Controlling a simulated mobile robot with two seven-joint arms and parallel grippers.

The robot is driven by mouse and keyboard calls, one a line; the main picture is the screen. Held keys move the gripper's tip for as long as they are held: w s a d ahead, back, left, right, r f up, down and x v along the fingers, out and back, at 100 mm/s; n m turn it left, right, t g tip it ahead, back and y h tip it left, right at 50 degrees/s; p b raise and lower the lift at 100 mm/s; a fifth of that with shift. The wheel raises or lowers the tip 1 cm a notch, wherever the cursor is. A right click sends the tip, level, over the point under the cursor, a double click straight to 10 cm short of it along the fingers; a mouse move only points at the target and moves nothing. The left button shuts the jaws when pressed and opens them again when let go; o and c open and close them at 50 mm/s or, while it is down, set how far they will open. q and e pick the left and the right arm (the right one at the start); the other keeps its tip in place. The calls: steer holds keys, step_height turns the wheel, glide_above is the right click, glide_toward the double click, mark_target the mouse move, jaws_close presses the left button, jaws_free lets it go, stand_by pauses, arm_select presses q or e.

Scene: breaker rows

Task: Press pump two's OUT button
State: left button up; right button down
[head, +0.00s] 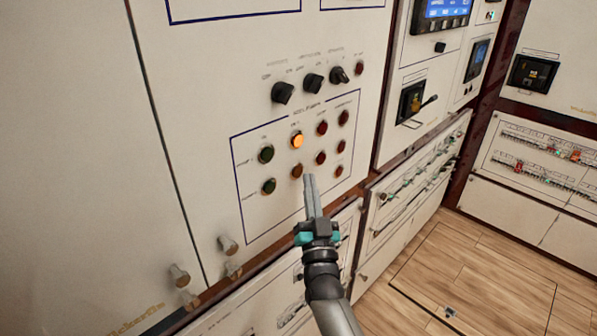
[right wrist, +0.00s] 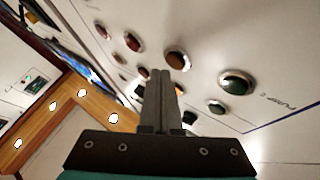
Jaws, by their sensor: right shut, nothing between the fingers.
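The pump buttons sit in a blue-outlined box on the white panel (head: 245,215), in two rows of green, amber and red caps. The lower row has a green button (head: 268,186), an unlit amber button (head: 297,171) and two red ones (head: 320,158). In the right wrist view a pump label (right wrist: 278,104) lies beside the near row's green button (right wrist: 236,82); that row's amber button (right wrist: 176,58) is close past my fingertips. I cannot read which button is marked OUT. My right gripper (head: 309,178) is shut and empty, just below and right of the amber button. My left gripper is out of view.
The upper row's amber button (head: 297,141) is lit. Black rotary knobs (head: 313,84) stick out above the box. A breaker panel (head: 415,185) stands to the right, over open wooden floor (head: 480,270).

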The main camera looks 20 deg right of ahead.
steer(key=s, duration=0.1)
steer(key=s+d+p, duration=0.1)
steer(key=s, duration=0.1)
steer(key=s+d+p, duration=0.1)
steer(key=shift+s, duration=0.35)
stand_by(0.6)
steer(key=s+a+f+n+g+y+b, duration=0.1)
steer(key=s+a+f+n+g+y, duration=0.15)
steer(key=f, duration=0.95)
steer(key=s+a+f+n+g+y+b, duration=0.15)
steer(key=s+f+g, duration=0.25)
steer(key=f, duration=0.8)
steer(key=s+a+f+n+g+y+b, duration=0.1)
steer(key=s+a+f+g+y, duration=0.2)
steer(key=f, duration=0.9)
steer(key=s+a+f+n+g+b, duration=0.15)
steer(key=s+f+g, duration=0.45)
steer(key=s+f, duration=0.75)
steer(key=s+d+f+g, duration=0.1)
steer(key=s+f+g, duration=0.2)
steer(key=s, duration=0.7)
steer(key=s+d+f+n+g+b, duration=0.1)
steer(key=s+f+g, duration=0.2)
steer(key=s, duration=0.7)
steer(key=shift+s+d+f+h+b, duration=0.15)
steer(key=shift+s+f+h+b, duration=0.2)
steer(key=shift+f, duration=0.5)
